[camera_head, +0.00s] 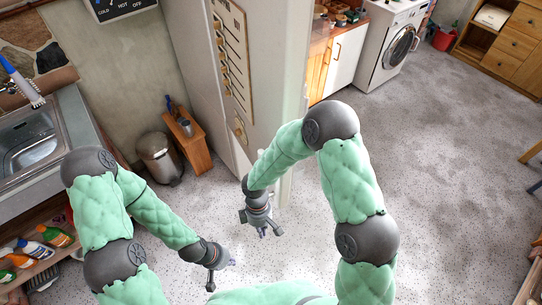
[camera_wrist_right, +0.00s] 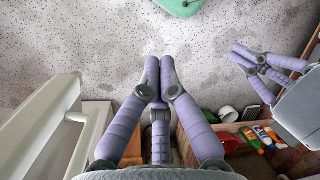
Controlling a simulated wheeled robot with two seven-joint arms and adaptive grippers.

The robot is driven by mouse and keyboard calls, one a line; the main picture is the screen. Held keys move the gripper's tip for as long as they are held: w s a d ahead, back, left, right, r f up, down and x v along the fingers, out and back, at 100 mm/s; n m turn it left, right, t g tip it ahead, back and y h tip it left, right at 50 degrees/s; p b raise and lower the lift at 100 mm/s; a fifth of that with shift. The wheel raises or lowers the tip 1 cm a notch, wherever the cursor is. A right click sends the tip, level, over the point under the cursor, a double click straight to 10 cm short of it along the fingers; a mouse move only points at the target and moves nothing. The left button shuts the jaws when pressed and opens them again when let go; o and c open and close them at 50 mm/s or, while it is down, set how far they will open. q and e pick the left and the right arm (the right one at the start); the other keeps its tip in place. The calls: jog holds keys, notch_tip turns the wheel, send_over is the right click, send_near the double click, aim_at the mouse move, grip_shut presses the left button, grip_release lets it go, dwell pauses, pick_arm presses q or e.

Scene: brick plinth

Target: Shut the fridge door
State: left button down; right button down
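The tall off-white fridge (camera_head: 272,60) stands at the centre back of the head view. Its lower front is partly hidden behind my right arm. In the right wrist view, the white fridge door (camera_wrist_right: 35,125) is at the left, with a long pale handle (camera_wrist_right: 88,138). How far the door stands open is unclear. My right gripper (camera_head: 268,230) is low in front of the fridge; in the wrist view its fingers (camera_wrist_right: 157,70) are right of the handle, apart from it, and hold nothing visible. My left gripper (camera_head: 222,274) is lower left, empty and away from the door. Neither finger opening is clear.
A metal bin (camera_head: 160,158) and a wooden box (camera_head: 190,143) stand left of the fridge. A sink (camera_head: 30,145) and a shelf of bottles are at far left. A washing machine (camera_head: 392,45) is at the back right. The speckled floor on the right is clear.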

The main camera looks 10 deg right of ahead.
jog(key=w+a+r+n+t+h+p, duration=0.1)
jog(key=w+a+r+n+t+h, duration=0.15)
jog(key=r, duration=0.65)
jog(key=w+a+r+n+t+h+p, duration=0.1)
jog(key=w+r+n+t+h+p, duration=0.2)
jog(key=r, duration=0.5)
jog(key=w+a+r+n+t+h, duration=0.1)
jog(key=w+r+n+h, duration=0.3)
jog(key=r, duration=0.5)
jog(key=w+d+f, duration=0.2)
jog(key=d+f, duration=0.1)
jog(key=d, duration=0.2)
jog(key=w+d+f+y, duration=0.1)
jog(key=w+d+f, duration=0.1)
jog(key=d, duration=0.3)
jog(key=shift+w+f+m, duration=0.35)
jog(key=shift+f+m, duration=0.1)
jog(key=shift+f, duration=0.45)
jog(key=shift+d+g, duration=0.15)
jog(key=shift+g, duration=0.1)
